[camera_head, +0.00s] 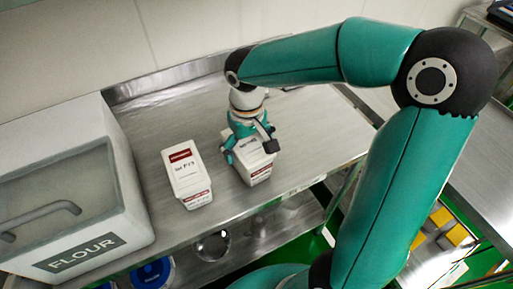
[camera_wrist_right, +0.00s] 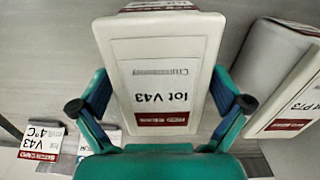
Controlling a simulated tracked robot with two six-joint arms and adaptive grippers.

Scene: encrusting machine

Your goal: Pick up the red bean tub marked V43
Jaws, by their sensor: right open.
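The tub marked "lot V43" (camera_wrist_right: 160,70) is a white box with a white lid and red label bands, lying under my right gripper in the wrist view. In the head view the same tub (camera_head: 258,174) stands near the front edge of the steel table, partly hidden by the gripper. My right gripper (camera_wrist_right: 161,106) is open, with one finger on each side of the tub's lid; it also shows in the head view (camera_head: 250,148). I cannot tell whether the fingers touch the tub. My left gripper is not in view.
A similar white tub (camera_head: 187,172), marked P73, stands to the left with a gap between. A large white flour bin (camera_head: 70,200) stands further left. The steel table (camera_head: 320,130) is clear to the right. A white tag reading V43, 4°C (camera_wrist_right: 42,141) shows at lower left in the wrist view.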

